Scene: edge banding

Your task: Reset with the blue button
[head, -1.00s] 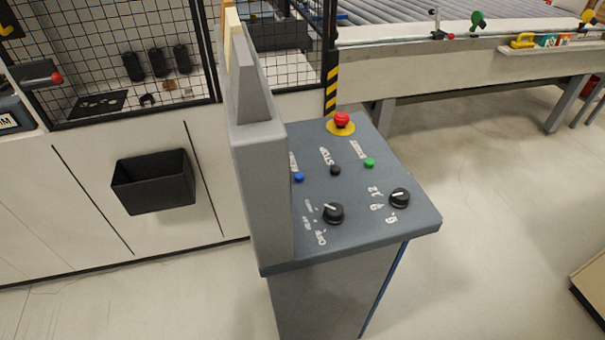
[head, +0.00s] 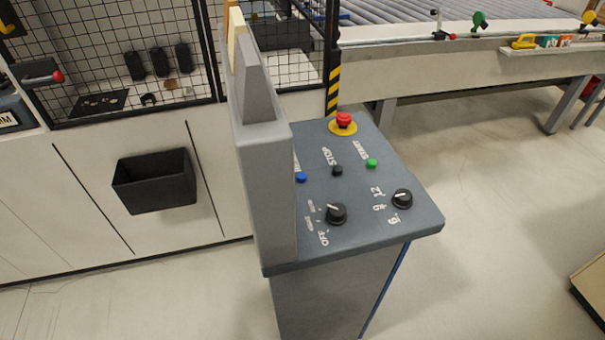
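The blue button (head: 301,177) is a small round knob on the sloped grey control panel (head: 372,232). It sits at the panel's left, close beside the tall grey upright (head: 265,190), which partly hides its label. To its right are a black button (head: 337,171) by the word STOP and a green button (head: 372,164) by START. A red mushroom button (head: 344,120) on a yellow base is at the panel's back. Two black rotary knobs, one on the left (head: 336,213) and one on the right (head: 402,199), are nearer the front. Neither of my grippers is in view.
A black bin (head: 154,181) hangs on the white machine front at left, below a black mesh guard (head: 110,60). A roller conveyor (head: 450,12) runs along the back right.

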